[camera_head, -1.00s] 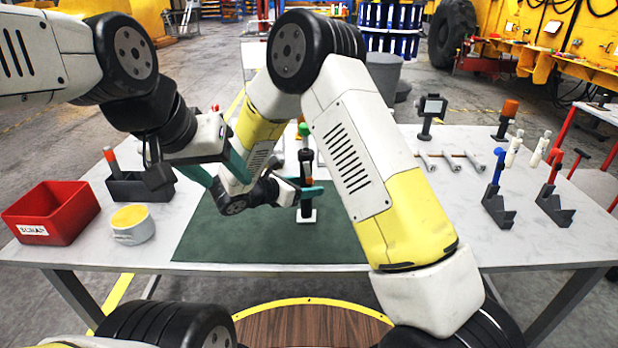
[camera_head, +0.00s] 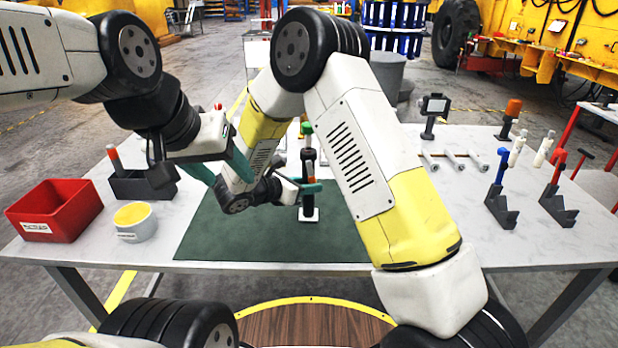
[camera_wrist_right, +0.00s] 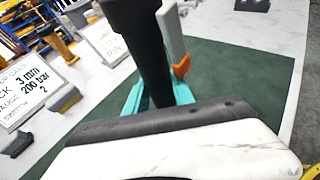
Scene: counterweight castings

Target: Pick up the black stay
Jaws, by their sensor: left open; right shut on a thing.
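A dark upright piece that looks like the black stay (camera_head: 309,170) stands at the right part of the green mat (camera_head: 270,240), with a white foot (camera_head: 309,214) below it. My right gripper (camera_head: 300,189) is shut on it at its lower part. In the right wrist view, the black stay (camera_wrist_right: 143,50) rises between the teal fingers of my right gripper (camera_wrist_right: 155,95), and its lower end is hidden. My left gripper (camera_head: 222,168) is open and empty, left of the right gripper and above the mat.
A red bin (camera_head: 55,212), a yellow-and-white cup (camera_head: 135,222) and a dark holder (camera_head: 140,187) stand at the left. Blue-handled (camera_head: 501,195) and red-handled (camera_head: 556,190) pieces stand at the right. Pale rods (camera_head: 453,160) lie behind. The mat's front left is clear.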

